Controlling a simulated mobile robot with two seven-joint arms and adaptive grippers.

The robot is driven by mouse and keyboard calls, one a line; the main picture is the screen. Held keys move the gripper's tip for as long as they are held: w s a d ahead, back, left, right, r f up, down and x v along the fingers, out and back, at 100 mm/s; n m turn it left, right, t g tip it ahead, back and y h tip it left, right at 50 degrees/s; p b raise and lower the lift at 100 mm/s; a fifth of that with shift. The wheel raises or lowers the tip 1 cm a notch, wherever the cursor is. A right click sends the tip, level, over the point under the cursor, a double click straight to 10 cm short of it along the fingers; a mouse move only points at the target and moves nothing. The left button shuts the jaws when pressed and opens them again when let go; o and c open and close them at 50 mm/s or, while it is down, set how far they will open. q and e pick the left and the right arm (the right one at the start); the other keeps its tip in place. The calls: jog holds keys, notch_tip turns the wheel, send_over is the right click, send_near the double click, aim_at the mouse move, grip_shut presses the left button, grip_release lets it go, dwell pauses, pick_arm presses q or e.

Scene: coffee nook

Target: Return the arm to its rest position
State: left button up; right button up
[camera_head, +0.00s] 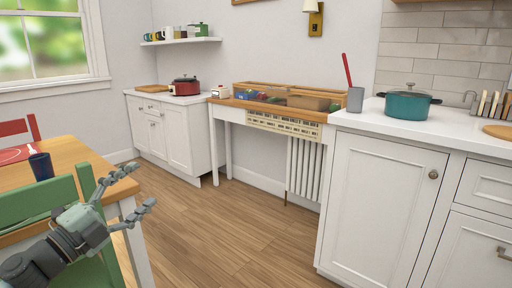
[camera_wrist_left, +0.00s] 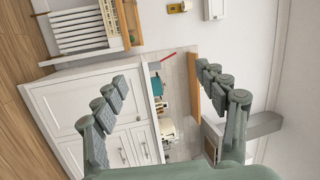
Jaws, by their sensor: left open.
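My left gripper (camera_head: 121,190) is at the lower left of the head view, in front of the green chair and beside the wooden table. Its fingers are spread apart and hold nothing. In the left wrist view the two fingers of my left gripper (camera_wrist_left: 161,97) stand wide apart, with the room's cabinets and wall seen between and behind them. My right gripper shows in neither view.
The wooden table (camera_head: 72,168) with a dark blue cup (camera_head: 41,166) and the green chair (camera_head: 40,205) stand close to my left arm. A white counter (camera_head: 385,122) with a teal pot (camera_head: 408,104) is at the right. The wooden floor (camera_head: 215,225) between is clear.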

pick_arm(q)
jog(key=s+a+f+n+g+y, duration=0.1)
jog(key=s+a+f+n+y, duration=0.15)
jog(key=f+n+y, duration=0.4)
jog(key=s+a+f+n+g+y, duration=0.1)
jog(key=a+f+n+g+y, duration=0.2)
jog(key=f, duration=0.7)
jog(key=s+a+f+n+y, duration=0.2)
jog(key=a+f+n+y, duration=0.1)
jog(key=f+n, duration=0.4)
jog(key=s+d+f+n+g, duration=0.2)
jog(key=s+f+g, duration=0.3)
jog(key=s+f, duration=0.5)
jog(key=s+d+f+n+g+h, duration=0.1)
jog(key=s+d+f+g, duration=0.4)
jog(key=s+f, duration=0.5)
jog(key=shift+s+d+f+n, duration=0.3)
jog(key=shift+s+n, duration=0.25)
jog(key=shift+s, duration=0.25)
